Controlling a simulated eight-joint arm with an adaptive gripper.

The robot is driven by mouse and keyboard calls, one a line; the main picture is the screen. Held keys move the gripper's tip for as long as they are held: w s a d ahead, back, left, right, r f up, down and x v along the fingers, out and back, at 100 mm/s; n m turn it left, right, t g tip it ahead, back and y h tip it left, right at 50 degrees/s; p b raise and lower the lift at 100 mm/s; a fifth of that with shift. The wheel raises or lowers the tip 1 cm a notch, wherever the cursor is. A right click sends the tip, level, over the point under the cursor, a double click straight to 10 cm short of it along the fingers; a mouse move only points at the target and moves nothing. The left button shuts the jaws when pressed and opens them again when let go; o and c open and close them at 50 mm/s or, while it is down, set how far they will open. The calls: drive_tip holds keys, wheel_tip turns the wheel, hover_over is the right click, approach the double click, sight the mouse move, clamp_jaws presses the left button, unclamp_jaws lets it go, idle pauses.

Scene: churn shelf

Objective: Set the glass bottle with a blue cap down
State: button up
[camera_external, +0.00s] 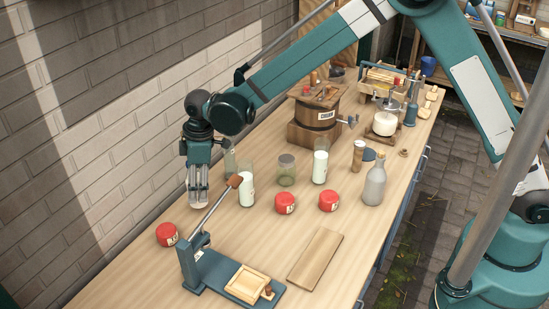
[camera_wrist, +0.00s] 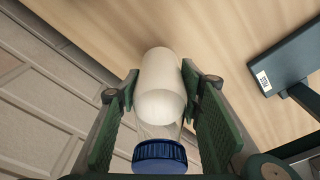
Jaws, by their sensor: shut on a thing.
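The glass bottle with a blue cap (camera_wrist: 158,85) is in the wrist view, with a whitish body and its blue cap (camera_wrist: 160,156) towards the camera. My gripper (camera_wrist: 161,98) has a green-padded finger on each side of it and is shut on it. In the external view my gripper (camera_external: 198,186) points down at the left side of the table, near the brick wall. The bottle's pale lower end (camera_external: 197,202) shows between the fingertips there; the rest is mostly hidden. I cannot tell whether its base touches the table.
A teal lever press (camera_external: 207,275) is in front, beside a wooden board (camera_external: 315,258). A milk bottle (camera_external: 246,191) and glass jar (camera_external: 286,171) stand to the right. Bare wood lies left of the press.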

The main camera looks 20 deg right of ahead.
drive_tip(key=shift+f, duration=1.1)
drive_tip(key=shift+f, duration=0.1)
drive_tip(key=o, duration=1.2)
drive_tip(key=r, duration=0.4)
drive_tip(key=d+r, duration=0.1)
drive_tip(key=r, duration=0.3)
drive_tip(key=d+r, duration=0.1)
drive_tip(key=r, duration=0.3)
drive_tip(key=shift+a, duration=0.1)
drive_tip(key=shift+r, duration=0.1)
